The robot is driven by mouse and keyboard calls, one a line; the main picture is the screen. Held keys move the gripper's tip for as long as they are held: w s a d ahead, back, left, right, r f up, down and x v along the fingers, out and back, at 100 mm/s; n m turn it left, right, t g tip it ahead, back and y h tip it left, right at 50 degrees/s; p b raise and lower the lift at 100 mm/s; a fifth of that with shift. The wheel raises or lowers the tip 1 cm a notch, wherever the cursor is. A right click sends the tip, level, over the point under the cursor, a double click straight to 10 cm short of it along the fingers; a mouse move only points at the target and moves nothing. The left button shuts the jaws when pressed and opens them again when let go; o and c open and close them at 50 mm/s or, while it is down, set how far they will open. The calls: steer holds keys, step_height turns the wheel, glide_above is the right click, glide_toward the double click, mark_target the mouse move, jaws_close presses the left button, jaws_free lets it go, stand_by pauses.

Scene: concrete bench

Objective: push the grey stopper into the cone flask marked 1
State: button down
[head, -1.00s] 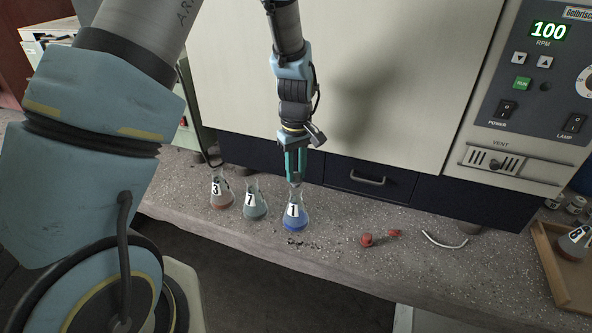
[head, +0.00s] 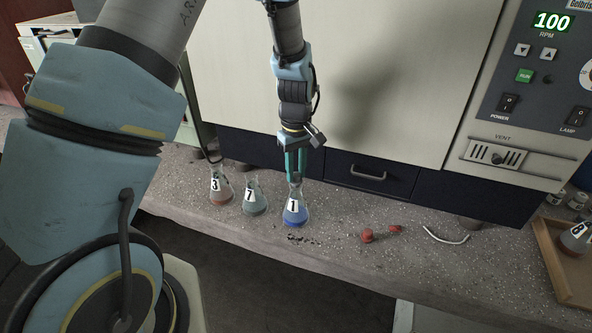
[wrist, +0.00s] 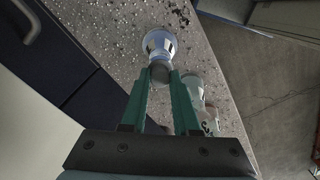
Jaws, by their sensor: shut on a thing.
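The cone flask marked 1 (head: 295,215) stands upright on the bench with blue liquid in it. It also shows in the wrist view (wrist: 158,42), beyond my fingertips. My gripper (head: 296,179) points down right over its mouth. In the wrist view the green fingers (wrist: 160,80) are shut on the grey stopper (wrist: 160,72), which lines up with the flask neck. Whether the stopper sits in the mouth or just above it, I cannot tell. In the head view the fingers hide the stopper.
Flask 7 (head: 255,204) and flask 3 (head: 220,190) stand close on the left. Red stoppers (head: 367,236) and a pale curved strip (head: 446,238) lie to the right. A wooden tray (head: 546,250) holds another flask at far right. A large machine (head: 345,100) stands behind.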

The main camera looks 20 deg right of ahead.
mark_target(296, 174)
steer(key=shift+f+b, duration=0.3)
steer(key=shift+f, duration=0.2)
stand_by(0.3)
jaws_free()
stand_by(0.6)
steer(key=shift+r, duration=0.1)
steer(key=shift+r+p, duration=3.45)
steer(key=shift+r, duration=1)
